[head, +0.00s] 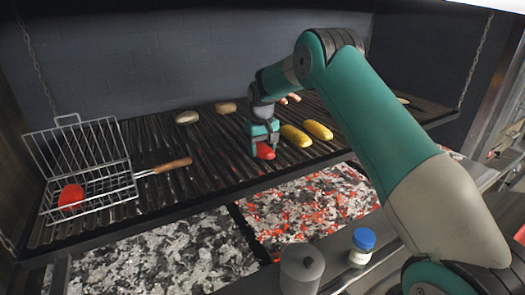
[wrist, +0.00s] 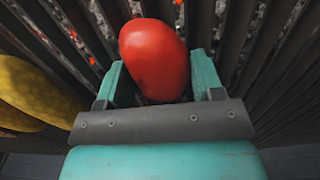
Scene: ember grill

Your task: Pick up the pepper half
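A red pepper half (head: 265,152) lies on the dark grill bars, left of two yellow corn cobs. It also shows large in the wrist view (wrist: 155,58). My gripper (head: 264,145) points down at this pepper half, with its teal fingers on either side of it. In the wrist view my gripper (wrist: 158,78) has its fingers apart, with a narrow dark gap beside the pepper at the left finger; contact at the right finger is unclear. A second red pepper piece (head: 71,197) lies in the open wire basket (head: 107,181) at the left.
Yellow corn cobs (head: 296,136) lie close to the right of my gripper. Two round brownish items (head: 187,117) sit at the back of the grill. The basket's wooden handle (head: 173,165) reaches toward the middle. A blue-capped jar (head: 362,246) and grey canister (head: 301,270) stand in front.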

